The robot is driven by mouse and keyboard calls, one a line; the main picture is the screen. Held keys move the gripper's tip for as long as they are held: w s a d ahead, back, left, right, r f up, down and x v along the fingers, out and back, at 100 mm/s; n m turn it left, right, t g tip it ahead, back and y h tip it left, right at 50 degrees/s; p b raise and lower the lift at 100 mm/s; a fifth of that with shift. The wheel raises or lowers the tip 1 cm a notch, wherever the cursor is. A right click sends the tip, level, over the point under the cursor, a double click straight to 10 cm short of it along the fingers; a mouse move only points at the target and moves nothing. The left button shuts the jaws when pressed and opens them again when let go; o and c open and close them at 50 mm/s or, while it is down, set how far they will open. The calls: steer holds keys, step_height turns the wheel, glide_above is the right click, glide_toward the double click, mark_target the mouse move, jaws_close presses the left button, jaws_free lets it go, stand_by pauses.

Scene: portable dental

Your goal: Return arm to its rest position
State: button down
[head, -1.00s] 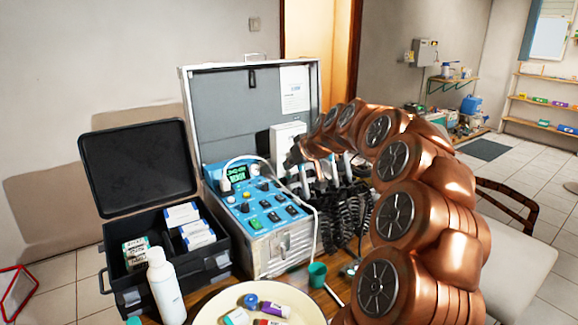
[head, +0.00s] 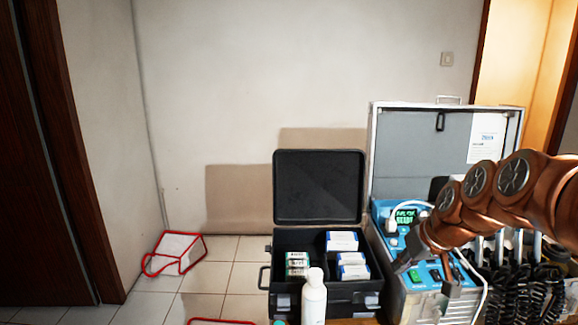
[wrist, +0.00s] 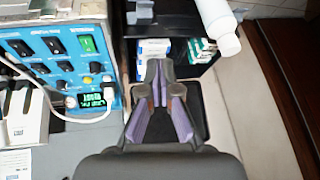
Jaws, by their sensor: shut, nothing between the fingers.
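My arm (head: 513,180) reaches in from the right in the head view, in front of the open silver equipment case. Its end hangs before the case's blue control panel (head: 432,275). In the wrist view my gripper (wrist: 167,85) is shut and empty, with its fingers meeting near the tips. It points over the open black case (wrist: 210,108). The blue panel (wrist: 62,66) with its lit screen and green switch is to its left there. I see no contact between the fingers and anything.
The black case (head: 284,304) holds several small boxes. A white bottle (head: 314,300) stands in front of it. The silver case's lid (head: 408,150) stands upright behind my arm. Black coiled cables (head: 520,293) hang at the right. Tiled floor at the left is mostly clear, apart from a red-edged object (head: 174,254).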

steer(key=s+a+f+g+h+p, duration=0.1)
steer(key=s+a+g, duration=0.1)
steer(key=s, duration=0.8)
steer(key=s+a+f+m+g+p, duration=0.1)
steer(key=s+f+g+p, duration=0.1)
steer(key=s, duration=0.9)
steer(key=s+a+f+m+g+h+p, duration=0.1)
steer(key=s+a+g, duration=0.1)
steer(key=s, duration=0.9)
steer(key=shift+a+f+g+h+p, duration=0.3)
steer(key=shift+f+g+p, duration=0.05)
steer(key=shift+g, duration=0.25)
steer(key=shift+s, duration=0.1)
